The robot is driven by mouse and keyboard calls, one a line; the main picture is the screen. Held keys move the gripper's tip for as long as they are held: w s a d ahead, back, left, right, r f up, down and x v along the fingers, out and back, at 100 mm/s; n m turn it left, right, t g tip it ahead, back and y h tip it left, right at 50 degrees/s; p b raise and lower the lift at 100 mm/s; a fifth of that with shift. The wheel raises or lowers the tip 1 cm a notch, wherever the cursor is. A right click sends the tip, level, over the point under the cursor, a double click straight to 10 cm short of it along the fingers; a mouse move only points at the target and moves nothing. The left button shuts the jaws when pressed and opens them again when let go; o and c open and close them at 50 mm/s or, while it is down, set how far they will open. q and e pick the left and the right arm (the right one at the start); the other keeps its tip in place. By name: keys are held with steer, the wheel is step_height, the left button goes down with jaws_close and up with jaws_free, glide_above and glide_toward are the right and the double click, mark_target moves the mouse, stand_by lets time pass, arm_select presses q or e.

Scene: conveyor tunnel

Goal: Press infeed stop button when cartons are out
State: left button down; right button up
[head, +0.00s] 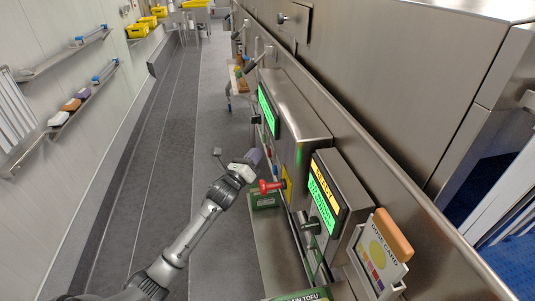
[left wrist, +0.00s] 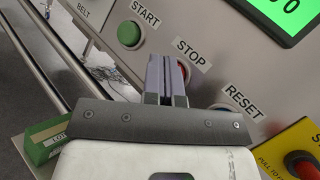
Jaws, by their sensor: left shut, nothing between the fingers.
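My left gripper (head: 254,157) is at the side of the steel control panel (head: 297,128). In the left wrist view its fingers (left wrist: 166,62) are shut and empty, pointing at the red STOP button (left wrist: 184,70). They hide part of the button, and I cannot tell whether they touch it. The green START button (left wrist: 129,34) lies up and left of the fingers. The RESET button (left wrist: 222,106) is at lower right, partly hidden. A green carton (head: 265,200) stands below the panel and also shows in the left wrist view (left wrist: 46,142). My right gripper is not in view.
A red knob (head: 271,187) on a yellow plate sticks out near my left wrist. A second display box (head: 327,190) and a card holder (head: 377,254) stand nearer. Another green carton (head: 302,296) is at the bottom edge. The floor aisle (head: 165,140) is clear.

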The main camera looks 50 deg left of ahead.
arm_select(q)
steer(key=shift+w, duration=0.15)
steer(key=shift+w+d, duration=0.2)
steer(key=shift+w, duration=0.05)
stand_by(0.4)
steer(key=shift+w+d, duration=0.1)
steer(key=shift+w, duration=0.1)
stand_by(0.4)
steer(key=shift+w+d, duration=0.1)
steer(key=shift+w, duration=0.2)
stand_by(0.3)
steer(key=shift+s+p, duration=0.1)
steer(key=shift+p, duration=0.2)
steer(key=shift+s+a+p, duration=0.35)
steer(key=shift+s+a, duration=0.05)
steer(key=shift+s, duration=0.4)
